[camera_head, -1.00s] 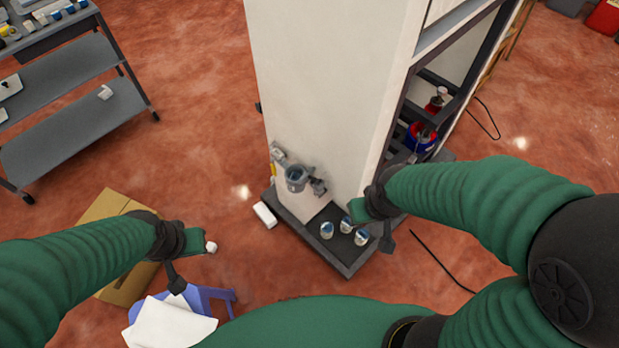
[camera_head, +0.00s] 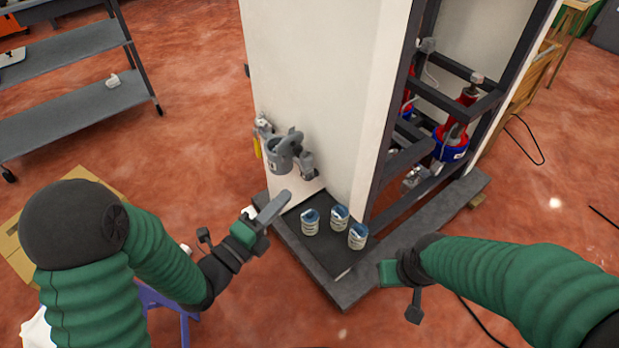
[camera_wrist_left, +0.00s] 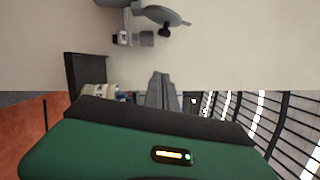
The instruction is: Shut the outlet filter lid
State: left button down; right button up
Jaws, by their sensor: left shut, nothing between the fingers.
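The grey outlet filter (camera_head: 279,158) sticks out low on the white dispenser wall in the head view. Its grey lid (camera_head: 293,141) appears raised and tilted, not flat over the housing. In the left wrist view, a grey rounded part with a dark knob (camera_wrist_left: 165,15), apparently the filter or its lid, shows at the top. My left gripper (camera_head: 272,207) is shut and empty, below and in front of the filter, apart from it. Its fingers also show in the wrist view (camera_wrist_left: 160,90). My right gripper (camera_head: 389,273) is right of the base; its fingers cannot be made out.
Several cans (camera_head: 339,217) stand on the dark base (camera_head: 308,262) below the filter. The open frame (camera_head: 405,160) with red and blue parts is to the right. A grey shelf cart (camera_head: 75,115) stands at left, with open floor between.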

aim_at(294, 149)
pick_arm(q)
jog(key=w+d+r+b, duration=0.1)
jog(key=w+d+b, duration=0.3)
jog(key=w, duration=0.6)
jog(key=shift+w+r+b, duration=0.35)
jog(key=shift+w, duration=0.05)
jog(key=shift+r, duration=0.1)
